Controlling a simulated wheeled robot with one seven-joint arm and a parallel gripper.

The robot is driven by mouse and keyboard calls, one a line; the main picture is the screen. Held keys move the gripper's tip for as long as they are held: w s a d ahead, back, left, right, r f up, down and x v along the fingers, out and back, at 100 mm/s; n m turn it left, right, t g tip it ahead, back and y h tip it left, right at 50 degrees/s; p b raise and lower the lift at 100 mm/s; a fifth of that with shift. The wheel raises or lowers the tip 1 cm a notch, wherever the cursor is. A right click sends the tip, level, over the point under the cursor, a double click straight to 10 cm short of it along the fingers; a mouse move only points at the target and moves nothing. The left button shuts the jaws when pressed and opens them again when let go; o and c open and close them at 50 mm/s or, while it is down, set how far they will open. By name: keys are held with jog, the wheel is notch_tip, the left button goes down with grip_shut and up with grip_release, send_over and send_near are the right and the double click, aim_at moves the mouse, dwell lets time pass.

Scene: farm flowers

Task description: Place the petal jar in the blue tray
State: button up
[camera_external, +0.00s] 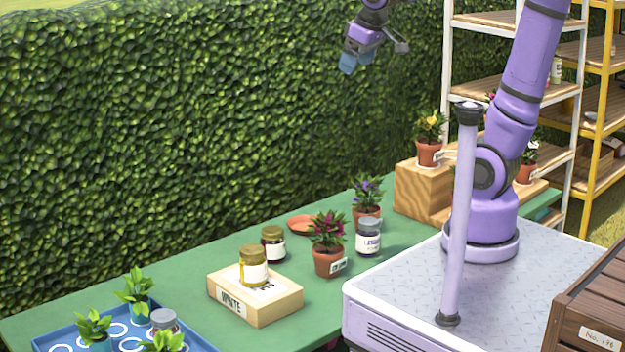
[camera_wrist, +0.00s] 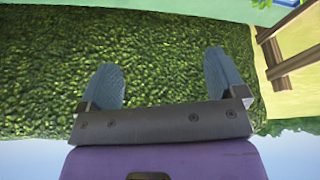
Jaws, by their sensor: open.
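Several jars stand on the green table in the external view: a gold-lidded jar (camera_external: 253,267) on a labelled wooden block, a dark-lidded jar (camera_external: 273,245) behind it, and a grey-lidded jar (camera_external: 368,238) with a purple-lettered label to the right. I cannot read which is the petal jar. The blue tray (camera_external: 68,331) is at the lower left, partly cut off by the frame, and holds a grey-lidded jar (camera_external: 164,321) and small green plants. My gripper (camera_external: 348,65) is raised high above the table, before the hedge. In the wrist view its fingers (camera_wrist: 163,72) are apart and empty.
The wooden block (camera_external: 257,302) sits mid-table. Potted flowers (camera_external: 328,243) stand beside the jars, with an orange saucer (camera_external: 302,224) behind. A wooden step (camera_external: 422,190) with a potted plant is at the far end. A hedge (camera_external: 180,130) runs along the back.

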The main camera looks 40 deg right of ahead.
jog(key=s+d+f+m, duration=0.1)
jog(key=s+d+m, duration=0.1)
jog(key=s+d, duration=0.2)
jog(key=s+d+f+m+t, duration=0.1)
jog(key=s+d, duration=0.3)
jog(key=s, duration=0.5)
jog(key=shift+d+f+m+h, duration=0.2)
jog(key=shift+f+m+h, duration=0.05)
jog(key=shift+m+h, duration=0.15)
